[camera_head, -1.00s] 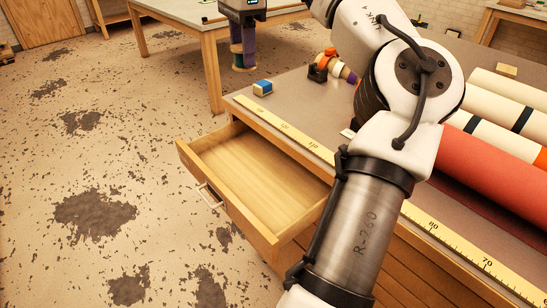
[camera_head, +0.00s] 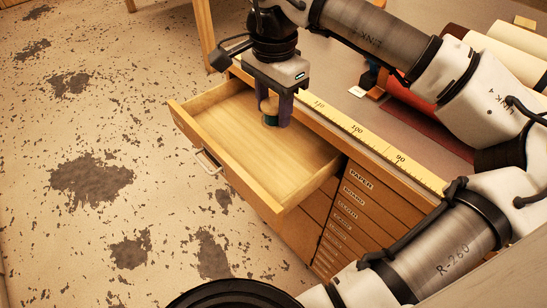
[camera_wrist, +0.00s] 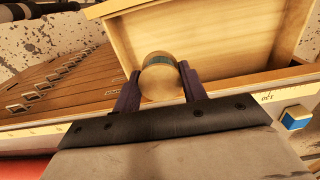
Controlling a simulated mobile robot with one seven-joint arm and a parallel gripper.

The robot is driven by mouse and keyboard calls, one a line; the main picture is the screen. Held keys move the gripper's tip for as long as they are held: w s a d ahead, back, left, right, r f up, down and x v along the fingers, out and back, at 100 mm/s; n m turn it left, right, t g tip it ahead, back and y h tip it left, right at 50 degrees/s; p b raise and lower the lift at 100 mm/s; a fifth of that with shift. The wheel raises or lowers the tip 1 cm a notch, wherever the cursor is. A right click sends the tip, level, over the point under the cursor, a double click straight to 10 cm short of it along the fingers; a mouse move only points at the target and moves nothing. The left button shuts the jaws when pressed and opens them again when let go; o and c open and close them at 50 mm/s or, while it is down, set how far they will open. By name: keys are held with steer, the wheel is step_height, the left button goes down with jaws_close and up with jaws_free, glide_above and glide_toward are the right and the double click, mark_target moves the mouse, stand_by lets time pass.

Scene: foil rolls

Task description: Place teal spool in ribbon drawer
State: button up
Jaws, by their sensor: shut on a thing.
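My gripper (camera_head: 277,110) is shut on the teal spool (camera_head: 270,121), which shows a tan end and a teal band between the purple fingers. In the wrist view the spool (camera_wrist: 159,75) sits between the two fingertips of my gripper (camera_wrist: 158,88). The open ribbon drawer (camera_head: 235,150) is pulled out from the cabinet, and its visible floor is bare. In the head view my gripper and the spool appear over the back part of the drawer. I cannot tell their exact height above its floor.
A yellow ruler strip (camera_head: 357,130) runs along the worktop's front edge. Below it are closed, labelled drawers (camera_head: 350,215). Rolls (camera_head: 500,55) lie on the worktop at right.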

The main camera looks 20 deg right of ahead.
mark_target(273, 119)
step_height(273, 119, down, 15)
steer(key=b, duration=0.8)
steer(key=shift+f, duration=0.1)
steer(key=shift+f+b, duration=0.15)
steer(key=shift+b, duration=0.25)
steer(key=o, duration=1)
steer(key=shift+c, duration=0.2)
step_height(273, 119, up, 12)
steer(key=shift+r+p, duration=0.15)
steer(key=shift+p, duration=0.4)
